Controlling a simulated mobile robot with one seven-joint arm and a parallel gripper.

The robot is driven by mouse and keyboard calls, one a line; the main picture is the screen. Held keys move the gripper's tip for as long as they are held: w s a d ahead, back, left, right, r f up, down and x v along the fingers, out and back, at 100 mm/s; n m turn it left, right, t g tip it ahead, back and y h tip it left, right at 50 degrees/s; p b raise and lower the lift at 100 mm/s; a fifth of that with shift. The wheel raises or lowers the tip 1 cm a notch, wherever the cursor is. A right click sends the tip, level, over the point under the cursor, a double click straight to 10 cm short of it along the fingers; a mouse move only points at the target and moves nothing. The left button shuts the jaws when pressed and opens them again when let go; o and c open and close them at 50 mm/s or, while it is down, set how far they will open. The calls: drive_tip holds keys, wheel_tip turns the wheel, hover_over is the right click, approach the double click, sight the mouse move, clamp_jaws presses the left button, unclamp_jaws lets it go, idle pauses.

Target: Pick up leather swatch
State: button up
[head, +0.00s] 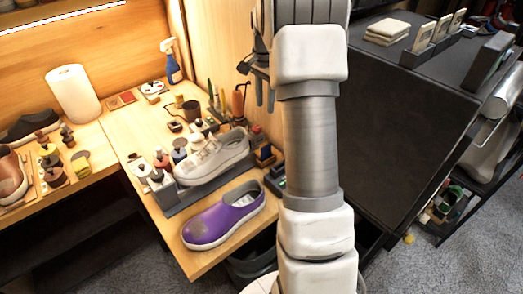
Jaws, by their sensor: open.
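Two small flat reddish-brown squares lie side by side at the back of the wooden bench in the head view. They look like leather swatches (127,97), but they are too small to be sure. My gripper (265,103) is at the upper middle, partly hidden behind my own arm. Its dark fingers point down, open, with nothing seen between them. It is well to the right of the squares and apart from them.
A purple clog (223,216) sits at the bench's front edge. Behind it a pale sneaker (212,157) rests on a grey stand among several bottles. A spray bottle (172,64) and paper towel roll (76,94) stand at the back. A dark cabinet (400,130) is on the right.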

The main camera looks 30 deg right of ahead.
drive_tip(key=d+f, duration=0.1)
drive_tip(key=f, duration=0.1)
drive_tip(key=b, duration=0.1)
hover_over(266, 147)
drive_tip(key=shift+m, duration=0.3)
drive_tip(key=f, duration=1.1)
drive_tip(key=shift+w+d+f, duration=0.2)
drive_tip(key=shift+d, duration=0.2)
drive_tip(key=shift+a+f, duration=0.2)
drive_tip(key=shift+f, duration=2.7)
clamp_jaws()
